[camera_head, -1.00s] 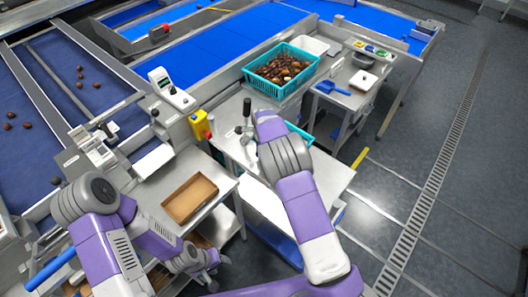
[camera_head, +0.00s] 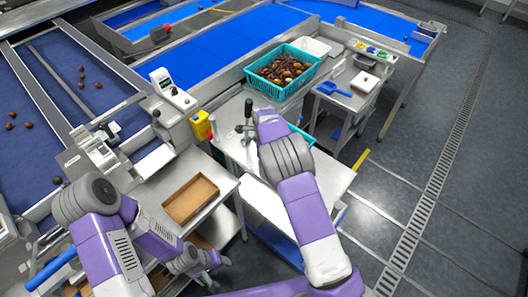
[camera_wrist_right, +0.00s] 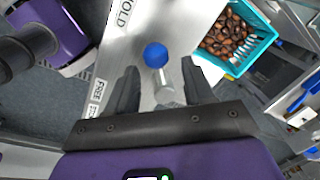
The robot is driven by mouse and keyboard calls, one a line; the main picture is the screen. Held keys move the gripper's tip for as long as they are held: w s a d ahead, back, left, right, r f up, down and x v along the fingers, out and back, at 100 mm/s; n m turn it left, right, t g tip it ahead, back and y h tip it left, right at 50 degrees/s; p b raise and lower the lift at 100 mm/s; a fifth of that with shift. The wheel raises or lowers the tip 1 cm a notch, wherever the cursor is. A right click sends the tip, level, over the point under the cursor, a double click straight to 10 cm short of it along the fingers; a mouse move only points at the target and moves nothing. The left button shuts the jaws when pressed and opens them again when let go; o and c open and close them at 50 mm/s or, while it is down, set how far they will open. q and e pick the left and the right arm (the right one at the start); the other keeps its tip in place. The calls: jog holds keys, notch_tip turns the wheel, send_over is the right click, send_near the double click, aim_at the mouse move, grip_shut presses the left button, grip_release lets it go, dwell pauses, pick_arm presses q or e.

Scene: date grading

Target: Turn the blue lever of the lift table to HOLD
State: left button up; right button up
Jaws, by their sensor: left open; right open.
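The blue lever's round knob (camera_wrist_right: 155,54) shows in the right wrist view, with a short grey stem below it. My right gripper (camera_wrist_right: 160,75) is open, with one dark finger on each side of the stem and knob. I cannot tell whether the fingers touch it. A pale plate (camera_wrist_right: 138,30) carries the words HOLD, near the top, and FREE, lower left. I cannot tell which word the lever points at. In the head view my right arm hides the lever. My left gripper (camera_head: 214,261) is open and empty, low beside the cardboard box.
A teal crate of dates (camera_head: 282,92) stands behind the right arm, and shows in the right wrist view (camera_wrist_right: 232,68). A cardboard box (camera_head: 190,198) sits on the left table. The floor at right is clear.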

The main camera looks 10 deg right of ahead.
notch_tip(320, 180, up, 7)
jog(key=shift+s+a+f, duration=0.15)
jog(key=shift+s, duration=0.2)
jog(key=shift+f, duration=0.1)
dwell(0.3)
